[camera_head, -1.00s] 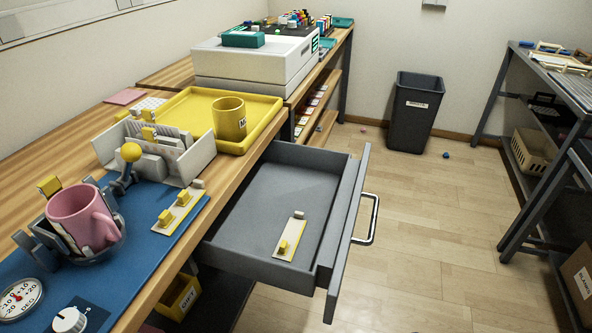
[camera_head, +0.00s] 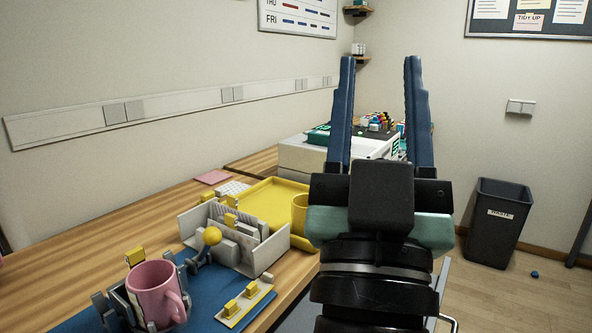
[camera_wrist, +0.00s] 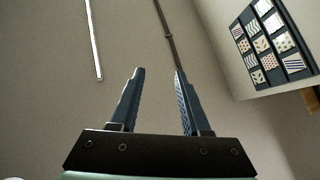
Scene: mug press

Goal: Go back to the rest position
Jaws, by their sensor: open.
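My gripper (camera_head: 380,112) is raised in the head view, its two blue fingers pointing up and spread wide apart with nothing between them. It also shows open and empty in the wrist view (camera_wrist: 158,100), against a bare wall. The pink mug (camera_head: 157,292) sits in the grey press holder on the blue mat (camera_head: 205,292), at the lower left. The yellow mug (camera_head: 299,212) stands at the right side of the yellow tray (camera_head: 262,203), partly hidden behind my arm. My arm covers most of the drawer area.
The wooden bench (camera_head: 120,232) runs along the left wall. A white machine (camera_head: 303,158) stands behind the tray, partly covered by my gripper. A dark bin (camera_head: 497,225) stands on the floor at the right. A board with patterned tiles (camera_wrist: 272,42) hangs in the wrist view.

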